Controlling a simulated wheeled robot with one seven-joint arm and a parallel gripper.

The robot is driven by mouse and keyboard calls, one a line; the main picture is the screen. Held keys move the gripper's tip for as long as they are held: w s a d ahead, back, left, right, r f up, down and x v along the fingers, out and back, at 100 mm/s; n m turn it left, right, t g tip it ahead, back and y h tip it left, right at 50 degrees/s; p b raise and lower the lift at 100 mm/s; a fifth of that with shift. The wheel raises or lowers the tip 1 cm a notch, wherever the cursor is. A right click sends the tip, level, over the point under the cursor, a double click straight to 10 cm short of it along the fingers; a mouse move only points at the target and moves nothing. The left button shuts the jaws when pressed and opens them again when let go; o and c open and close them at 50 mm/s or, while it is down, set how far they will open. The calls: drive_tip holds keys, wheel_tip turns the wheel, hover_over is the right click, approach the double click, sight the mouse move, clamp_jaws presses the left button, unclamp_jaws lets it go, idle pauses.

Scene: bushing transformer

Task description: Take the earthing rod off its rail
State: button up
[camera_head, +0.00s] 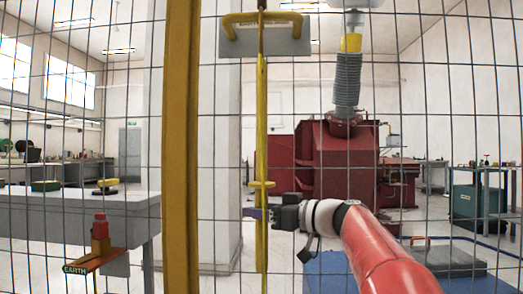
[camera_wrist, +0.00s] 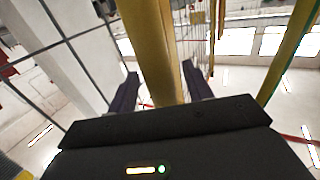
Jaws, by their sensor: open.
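The yellow earthing rod (camera_head: 262,120) hangs upright in front of the wire mesh in the head view. Its top reaches past the grey plate with a yellow bracket (camera_head: 230,34), and a small yellow collar (camera_head: 261,184) sits lower down. My gripper (camera_head: 254,213) comes from the right at the rod, just below the collar. Its dark fingers are open. In the wrist view a yellow shaft, apparently the rod (camera_wrist: 152,45), stands between the open fingers (camera_wrist: 163,88), with space at its sides. The palm hides part of it, and contact cannot be told.
A thick yellow fence post (camera_head: 181,150) stands left of the rod. A red block on a bracket marked EARTH (camera_head: 90,258) is at lower left. A grey bench (camera_head: 120,205) stands behind it. A red transformer (camera_head: 340,165) with a grey bushing stands beyond the mesh.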

drive_tip(key=shift+c, duration=0.2)
clamp_jaws()
drive_tip(key=shift+s+r, duration=0.15)
